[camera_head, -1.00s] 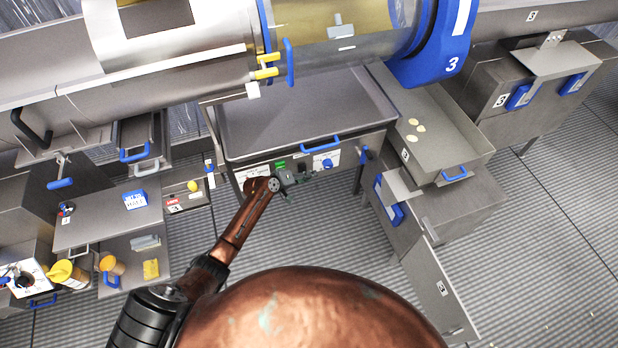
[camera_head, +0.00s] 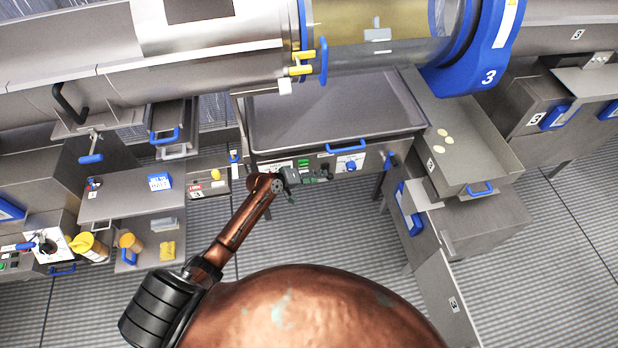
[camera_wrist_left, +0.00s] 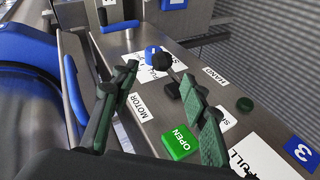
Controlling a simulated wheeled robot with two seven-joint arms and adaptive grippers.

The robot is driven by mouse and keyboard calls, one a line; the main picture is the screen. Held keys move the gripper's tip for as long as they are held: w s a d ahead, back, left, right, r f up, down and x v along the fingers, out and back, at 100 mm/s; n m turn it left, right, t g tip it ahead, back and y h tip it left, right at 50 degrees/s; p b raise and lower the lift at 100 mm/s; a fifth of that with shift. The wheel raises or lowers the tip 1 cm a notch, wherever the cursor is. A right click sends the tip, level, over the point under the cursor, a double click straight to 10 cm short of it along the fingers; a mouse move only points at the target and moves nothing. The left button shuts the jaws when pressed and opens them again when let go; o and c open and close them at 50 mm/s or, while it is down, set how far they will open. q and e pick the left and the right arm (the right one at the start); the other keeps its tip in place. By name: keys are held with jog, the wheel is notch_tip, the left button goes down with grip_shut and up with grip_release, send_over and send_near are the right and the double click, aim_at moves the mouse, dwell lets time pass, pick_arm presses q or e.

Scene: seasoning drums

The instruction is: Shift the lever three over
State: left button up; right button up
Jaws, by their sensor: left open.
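The front control panel (camera_head: 322,167) below the steel tray carries a green button, a blue knob and small dark controls. In the left wrist view the panel (camera_wrist_left: 222,88) shows labels MOTOR, HAND and PULL, a green OPEN button (camera_wrist_left: 180,143), a blue knob (camera_wrist_left: 153,54) and a black ball-topped lever (camera_wrist_left: 166,61). My left gripper (camera_head: 288,185) is at the panel's left part in the head view. In the left wrist view its open, empty fingers (camera_wrist_left: 160,74) have the black ball between their tips in the picture; I cannot tell the depth or any contact.
The tray (camera_head: 330,110) with a blue handle sits above the panel. A large drum (camera_head: 375,35) with a blue ring marked 3 is above it. A bin (camera_head: 470,140) with pale discs stands right. A shelf (camera_head: 120,208) is left. Grated floor is open at lower right.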

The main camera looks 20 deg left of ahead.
pick_arm(q)
jog(key=shift+v, duration=2.25)
jog(key=s+a+f+g+y+b, duration=0.1)
jog(key=s+a+f+y, duration=0.15)
jog(key=f, duration=0.65)
jog(key=s+a+f+y, duration=0.1)
jog(key=s+a+f, duration=0.3)
jog(key=f, duration=0.5)
jog(key=s+a+f+m+g+y+b, duration=0.1)
jog(key=s+a+f, duration=0.1)
jog(key=s+f, duration=0.65)
jog(key=s+a+f+g+y+b, duration=0.1)
jog(key=s+a+f+g+y, duration=0.15)
jog(key=s+f, duration=0.55)
jog(key=s+d+f+m+g, duration=0.1)
jog(key=s+f+m, duration=0.1)
jog(key=s+f, duration=0.4)
jog(key=s+d+f+m+g+b, duration=0.1)
jog(key=s+f, duration=0.4)
jog(key=s, duration=1.2)
jog(key=s+d+f+m+g, duration=0.1)
jog(key=s+f, duration=0.5)
jog(key=s, duration=0.6)
jog(key=m+g, duration=0.1)
jog(key=m, duration=0.1)
jog(key=shift+d+f+m+y+b, duration=0.3)
jog(key=shift+f+y, duration=0.05)
jog(key=shift+y, duration=0.05)
